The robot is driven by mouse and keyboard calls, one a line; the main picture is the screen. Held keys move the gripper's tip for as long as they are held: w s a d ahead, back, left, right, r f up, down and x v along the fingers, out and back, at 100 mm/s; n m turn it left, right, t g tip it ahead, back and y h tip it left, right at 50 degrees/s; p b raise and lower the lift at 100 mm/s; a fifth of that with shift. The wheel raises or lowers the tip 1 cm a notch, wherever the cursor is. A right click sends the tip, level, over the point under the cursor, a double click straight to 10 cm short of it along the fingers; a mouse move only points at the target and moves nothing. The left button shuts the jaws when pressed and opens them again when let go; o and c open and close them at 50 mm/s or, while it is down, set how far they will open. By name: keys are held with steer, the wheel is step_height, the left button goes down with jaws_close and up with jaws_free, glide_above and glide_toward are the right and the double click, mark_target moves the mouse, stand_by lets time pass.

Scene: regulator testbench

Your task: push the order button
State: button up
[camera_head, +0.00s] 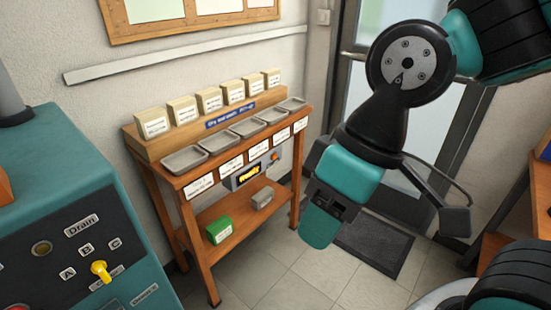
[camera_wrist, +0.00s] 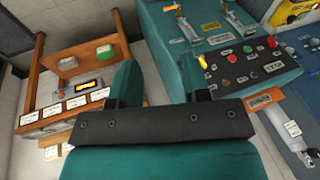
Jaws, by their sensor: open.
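A grey box with a lit yellow display (camera_head: 248,175) is mounted under the top of the wooden stand. A small orange-red button (camera_head: 275,157) shows at its right end; its label is too small to read. The box also shows in the wrist view (camera_wrist: 88,86), left of my fingers. My gripper (camera_head: 320,228) hangs in the air to the right of the stand, apart from the box. In the wrist view my gripper (camera_wrist: 163,88) has its two teal fingers spread with nothing between them.
The wooden stand (camera_head: 155,180) carries several metal trays and labelled blocks. A green box (camera_head: 219,230) and a grey block (camera_head: 262,198) lie on its lower shelf. A teal console (camera_head: 60,170) with a yellow knob (camera_head: 101,270) stands at left. Tiled floor lies clear before the stand.

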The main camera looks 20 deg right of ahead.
jaws_close()
stand_by(1.6)
